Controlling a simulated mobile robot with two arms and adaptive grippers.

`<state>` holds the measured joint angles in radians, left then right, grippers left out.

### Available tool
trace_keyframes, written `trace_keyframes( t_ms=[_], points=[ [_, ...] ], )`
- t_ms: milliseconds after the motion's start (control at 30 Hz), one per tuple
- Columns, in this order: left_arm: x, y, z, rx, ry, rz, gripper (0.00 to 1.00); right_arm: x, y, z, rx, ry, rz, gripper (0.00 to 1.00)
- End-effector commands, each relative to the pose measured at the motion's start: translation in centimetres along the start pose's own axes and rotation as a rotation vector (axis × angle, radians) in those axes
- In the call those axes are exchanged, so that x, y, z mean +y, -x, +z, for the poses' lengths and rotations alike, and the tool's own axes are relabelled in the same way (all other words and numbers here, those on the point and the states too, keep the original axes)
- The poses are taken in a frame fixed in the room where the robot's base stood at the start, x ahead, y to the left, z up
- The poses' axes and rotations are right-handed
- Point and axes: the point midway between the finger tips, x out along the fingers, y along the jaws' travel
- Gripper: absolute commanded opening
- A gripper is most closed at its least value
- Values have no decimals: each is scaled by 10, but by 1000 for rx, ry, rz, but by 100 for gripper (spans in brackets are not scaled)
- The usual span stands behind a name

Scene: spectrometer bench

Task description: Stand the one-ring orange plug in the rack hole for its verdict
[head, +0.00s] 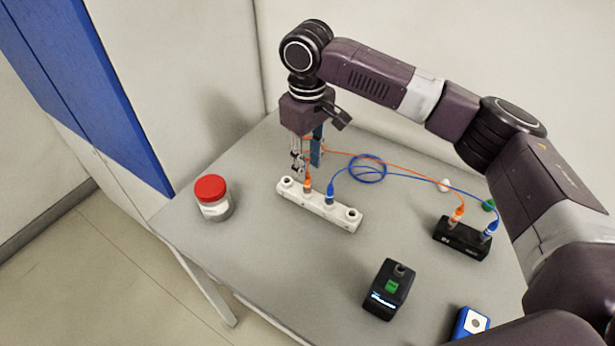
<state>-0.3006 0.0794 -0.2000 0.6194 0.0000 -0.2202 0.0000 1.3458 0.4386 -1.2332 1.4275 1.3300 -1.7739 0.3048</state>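The white rack (318,207) lies on the grey table with a row of holes. An orange plug (307,184) stands upright in its second hole from the left. A blue plug (330,193) stands in the hole to its right; the two end holes look empty. Another orange plug (458,214) stands in a black box at the right. Rings on the plugs are too small to make out. My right gripper (307,168) points down just above the rack, its fingers apart at the orange plug's top and cable. My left gripper is out of view.
The black box (461,240) also holds a blue plug (491,230). Orange and blue cables (368,170) loop behind the rack. A red-lidded jar (213,198) stands left, a black device (390,290) in front, and a blue device (470,323) at the front right.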

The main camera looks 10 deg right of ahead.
Motion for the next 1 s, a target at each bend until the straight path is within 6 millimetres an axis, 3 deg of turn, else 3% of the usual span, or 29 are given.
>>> trace_keyframes(
  t_ms=[200, 400, 1000],
  points=[
    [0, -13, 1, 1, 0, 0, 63, -1, 44, -1, 3, 0, 0, 28],
    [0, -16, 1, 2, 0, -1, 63, 0, 66, -1, 1, 0, 0, 28],
    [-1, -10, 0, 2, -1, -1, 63, 0, 76, 0, 0, 0, 0, 28]
  ],
)
